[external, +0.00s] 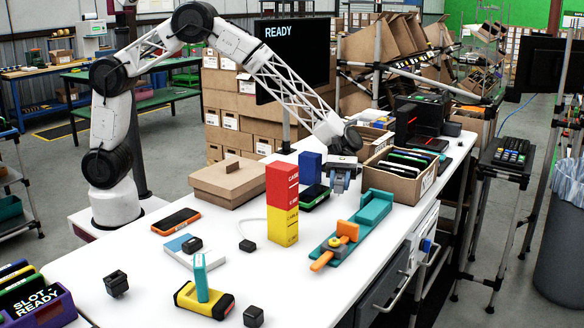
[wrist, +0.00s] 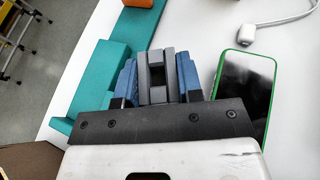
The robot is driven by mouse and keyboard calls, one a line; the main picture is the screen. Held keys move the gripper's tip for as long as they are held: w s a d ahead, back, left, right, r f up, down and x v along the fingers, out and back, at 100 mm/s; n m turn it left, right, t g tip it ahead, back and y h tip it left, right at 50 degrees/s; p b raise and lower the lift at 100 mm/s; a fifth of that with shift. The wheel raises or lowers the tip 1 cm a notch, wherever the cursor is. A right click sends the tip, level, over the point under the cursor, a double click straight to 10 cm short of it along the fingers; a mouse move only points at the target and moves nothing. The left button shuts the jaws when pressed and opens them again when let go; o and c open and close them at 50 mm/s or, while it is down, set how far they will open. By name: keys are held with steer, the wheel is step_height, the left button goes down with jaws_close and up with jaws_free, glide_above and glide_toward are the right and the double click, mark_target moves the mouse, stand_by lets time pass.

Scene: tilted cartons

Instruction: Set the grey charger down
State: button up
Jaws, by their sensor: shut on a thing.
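In the wrist view, my gripper's two blue fingers (wrist: 156,80) are shut on a grey slotted block, the grey charger (wrist: 156,68). The charger's far end points away from the wrist camera. In the external view it is too small and too covered by the fingers to make out clearly. I cannot tell how high it is above the table.
A green-edged phone (wrist: 243,90) lies right of the fingers in the wrist view, a teal fixture (wrist: 96,82) left. Stacked red (external: 282,186) and yellow (external: 284,225) boxes stand nearby. An open carton (external: 402,185) holds several phones. Small black blocks lie around the table's front.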

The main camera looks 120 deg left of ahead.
mark_target(339, 194)
steer(key=shift+f, duration=1.75)
steer(key=shift+f, duration=0.6)
steer(key=o, duration=0.9)
steer(key=shift+r, duration=0.45)
steer(key=shift+s+a+r, duration=0.1)
steer(key=shift+a+r, duration=0.1)
steer(key=v, duration=0.5)
steer(key=shift+d+r, duration=0.2)
steer(key=shift+r, duration=3.25)
